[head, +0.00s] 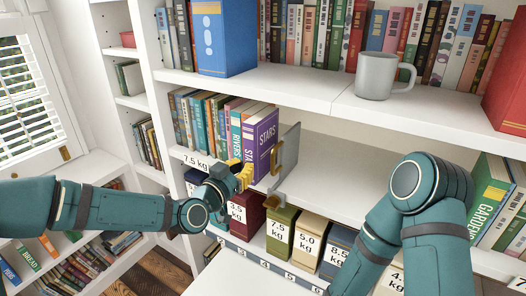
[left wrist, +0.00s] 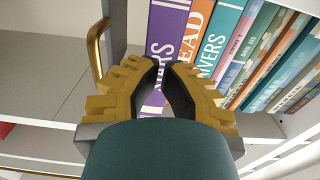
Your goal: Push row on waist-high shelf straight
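The row of books (head: 222,118) stands upright on the waist-high shelf (head: 335,178). At its right end is a purple book, STARS (head: 263,132), which also shows in the left wrist view (left wrist: 165,35). Beside it in the wrist view are an orange book (left wrist: 200,32) and a teal book, RIVERS (left wrist: 222,45). A grey metal bookend (head: 288,152) with a brass handle stands just right of STARS. My left gripper (head: 243,173) has its yellow fingers drawn together, empty, low before the purple spine. Contact is unclear. My right gripper is out of view.
Weight-labelled boxes (head: 281,228) line the shelf below. A grey mug (head: 376,75) and a blue binder (head: 224,38) stand on the shelf above. The waist-high shelf is bare right of the bookend, up to a green GARDENS book (head: 488,190).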

